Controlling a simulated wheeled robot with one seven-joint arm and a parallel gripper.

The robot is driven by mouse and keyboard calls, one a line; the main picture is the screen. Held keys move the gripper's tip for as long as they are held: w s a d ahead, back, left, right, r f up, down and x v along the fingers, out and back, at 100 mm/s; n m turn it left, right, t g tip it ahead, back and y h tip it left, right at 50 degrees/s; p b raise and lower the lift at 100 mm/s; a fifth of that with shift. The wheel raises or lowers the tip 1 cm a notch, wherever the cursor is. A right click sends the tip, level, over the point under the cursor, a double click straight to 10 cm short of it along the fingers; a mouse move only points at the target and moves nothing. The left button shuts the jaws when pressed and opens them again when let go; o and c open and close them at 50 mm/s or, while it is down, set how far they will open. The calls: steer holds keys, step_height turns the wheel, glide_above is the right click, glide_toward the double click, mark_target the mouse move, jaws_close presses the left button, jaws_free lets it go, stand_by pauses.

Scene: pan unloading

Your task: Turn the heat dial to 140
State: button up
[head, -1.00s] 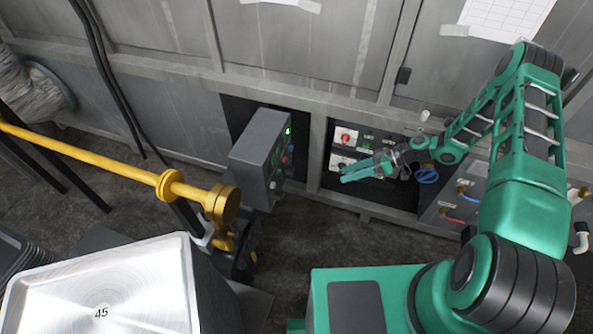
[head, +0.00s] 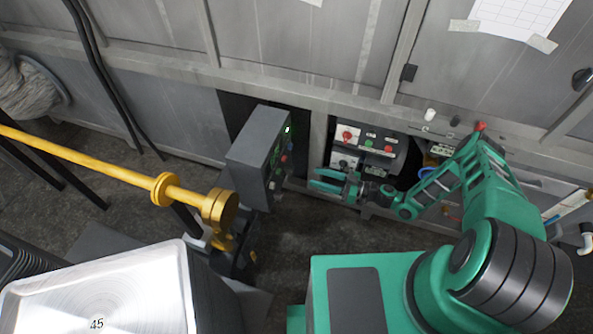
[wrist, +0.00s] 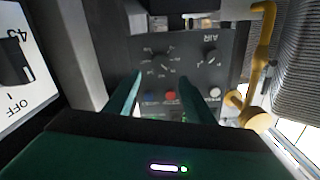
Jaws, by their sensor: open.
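The grey control box (head: 258,150) stands left of centre in the head view, with a green display and small buttons on its right-hand face. My gripper (head: 318,179) is open and empty, its fingers pointing left at that face with a gap between. In the wrist view, the box's panel (wrist: 185,80) appears upside down. A dark dial (wrist: 163,60) with a ring of numbers lies just beyond and between my fingertips (wrist: 160,77), apart from them. It seems to be the heat dial; its setting is too small to read. A second dial (wrist: 211,58) is labelled AIR.
Blue, red (wrist: 170,96) and white buttons sit near the dials. A white wall panel with a red knob (head: 347,135) is behind my gripper; its OFF dial (wrist: 14,65) shows at the wrist view's left. A yellow bar (head: 100,160) and metal pan (head: 100,290) are at left.

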mark_target(293, 170)
steer(key=x, duration=0.9)
steer(key=shift+w+a+f, duration=0.1)
steer(key=shift+w+a, duration=0.05)
steer(key=shift+a, duration=0.2)
steer(key=c, duration=1.1)
